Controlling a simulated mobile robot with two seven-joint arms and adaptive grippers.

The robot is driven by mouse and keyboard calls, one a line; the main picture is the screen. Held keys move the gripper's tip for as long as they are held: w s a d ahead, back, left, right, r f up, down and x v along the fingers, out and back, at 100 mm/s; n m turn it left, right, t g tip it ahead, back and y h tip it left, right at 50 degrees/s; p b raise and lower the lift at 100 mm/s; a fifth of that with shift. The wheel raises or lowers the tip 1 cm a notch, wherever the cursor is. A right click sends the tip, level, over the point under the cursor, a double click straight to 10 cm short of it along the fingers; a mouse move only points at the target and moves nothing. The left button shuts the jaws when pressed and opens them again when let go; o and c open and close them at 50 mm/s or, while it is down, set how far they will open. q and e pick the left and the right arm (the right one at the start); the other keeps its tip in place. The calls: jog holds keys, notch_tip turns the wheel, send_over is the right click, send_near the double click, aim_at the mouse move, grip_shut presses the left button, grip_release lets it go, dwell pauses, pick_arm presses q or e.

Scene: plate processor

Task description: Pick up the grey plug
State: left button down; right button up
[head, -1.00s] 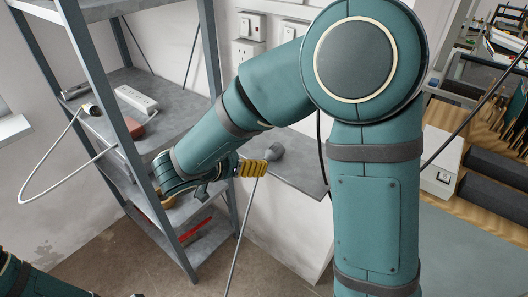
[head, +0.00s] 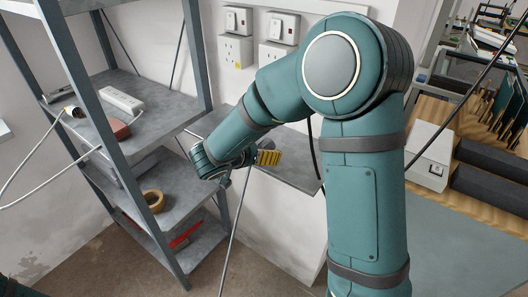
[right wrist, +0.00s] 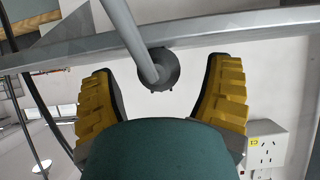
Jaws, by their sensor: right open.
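The grey plug (right wrist: 158,70) hangs on a grey cable and shows in the right wrist view, between the two yellow-padded fingers of my right gripper (head: 268,157). The fingers are open, one on each side, with a visible gap to the plug. In the head view the plug is hidden by the gripper; its cable (head: 235,225) runs down from there. My left gripper is not in view; only a sliver of my left arm shows at the lower left corner of the head view.
A metal shelf unit (head: 160,124) at left holds a white power strip (head: 121,99), a reddish block (head: 118,129) and a tape roll (head: 151,201). A grey ledge (head: 292,165) lies by the gripper. Wall sockets (head: 236,50) are above. A white box (head: 428,158) stands at right.

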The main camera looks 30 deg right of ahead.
jog(key=shift+x, duration=0.8)
jog(key=shift+s+a+r, duration=0.1)
jog(key=c, duration=1.2)
